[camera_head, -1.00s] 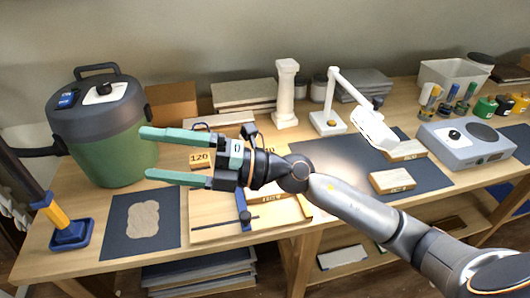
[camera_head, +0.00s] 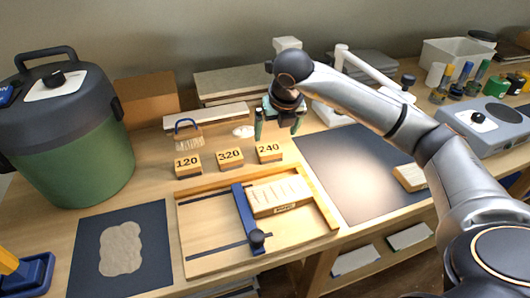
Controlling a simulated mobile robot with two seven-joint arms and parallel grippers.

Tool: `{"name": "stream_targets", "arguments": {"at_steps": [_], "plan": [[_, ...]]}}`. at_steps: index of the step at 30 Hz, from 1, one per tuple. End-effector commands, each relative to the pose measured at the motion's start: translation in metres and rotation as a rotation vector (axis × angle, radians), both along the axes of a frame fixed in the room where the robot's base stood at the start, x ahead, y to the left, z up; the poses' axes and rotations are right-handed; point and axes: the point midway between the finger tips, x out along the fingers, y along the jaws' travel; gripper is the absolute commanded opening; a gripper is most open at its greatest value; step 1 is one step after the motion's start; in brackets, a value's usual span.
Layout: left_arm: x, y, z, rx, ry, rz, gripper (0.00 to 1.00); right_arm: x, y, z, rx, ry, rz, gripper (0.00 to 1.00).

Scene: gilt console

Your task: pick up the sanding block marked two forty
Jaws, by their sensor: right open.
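The sanding block marked 240 (camera_head: 269,152) lies on the wooden bench at the right end of a row of three. The block marked 320 (camera_head: 230,158) is in the middle and the block marked 120 (camera_head: 188,166) is at the left. My right gripper (camera_head: 277,136) points down just behind and above the 240 block. Its green fingers are apart, with nothing seen between them. I cannot tell whether a finger touches the block. My left gripper is not in view.
A wooden jig (camera_head: 195,260) with a blue bar (camera_head: 245,220) and a carved piece (camera_head: 279,196) lies in front of the blocks. A dark mat (camera_head: 345,180) is at the right. A green canister (camera_head: 70,150) stands at the left.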

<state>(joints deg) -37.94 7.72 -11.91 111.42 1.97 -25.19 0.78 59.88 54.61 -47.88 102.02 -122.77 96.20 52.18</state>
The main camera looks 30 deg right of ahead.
Motion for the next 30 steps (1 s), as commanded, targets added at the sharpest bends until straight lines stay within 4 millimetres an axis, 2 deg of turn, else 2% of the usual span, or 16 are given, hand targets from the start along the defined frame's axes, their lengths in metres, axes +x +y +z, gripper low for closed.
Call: {"name": "stream_targets", "arguments": {"at_steps": [1,6,14,21,24,30], "plan": [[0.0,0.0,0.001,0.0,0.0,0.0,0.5,0.003,-0.001,-0.01,0.001,0.006,0.001,1.0],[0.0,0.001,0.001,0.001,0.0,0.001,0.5,0.014,-0.003,-0.036,0.003,0.004,0.003,1.0],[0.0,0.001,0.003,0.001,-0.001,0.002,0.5,0.023,-0.004,-0.055,0.004,0.003,0.004,1.0],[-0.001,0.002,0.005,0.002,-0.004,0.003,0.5,0.038,-0.006,-0.087,0.004,0.002,0.005,1.0],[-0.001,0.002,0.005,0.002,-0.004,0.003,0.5,0.04,-0.007,-0.094,0.003,0.001,0.005,1.0],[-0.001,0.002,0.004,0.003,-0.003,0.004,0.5,0.041,-0.008,-0.095,0.003,0.0,0.006,1.0]]}}
